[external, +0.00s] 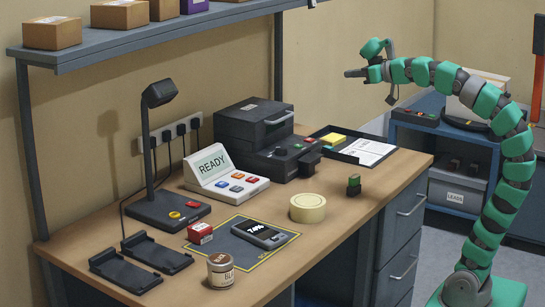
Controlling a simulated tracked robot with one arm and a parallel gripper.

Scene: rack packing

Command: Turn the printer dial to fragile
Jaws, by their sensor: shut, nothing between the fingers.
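The dark printer (250,125) stands at the back of the desk, against the wall side. Small controls show on its front part, among them a dark knob that may be the dial (278,151), a green spot and a red spot. The dial's markings are too small to read, so its setting cannot be told. My gripper (347,74) is shut and empty. It is raised in the air to the right of the printer and above it, pointing left, well apart from it.
A ready-sign console (215,163), a lamp (160,205), a tape roll (308,208) and a green-topped stamp (354,185) stand on the desk. A black tray (340,143) with papers lies right of the printer. A shelf (150,37) with boxes hangs above.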

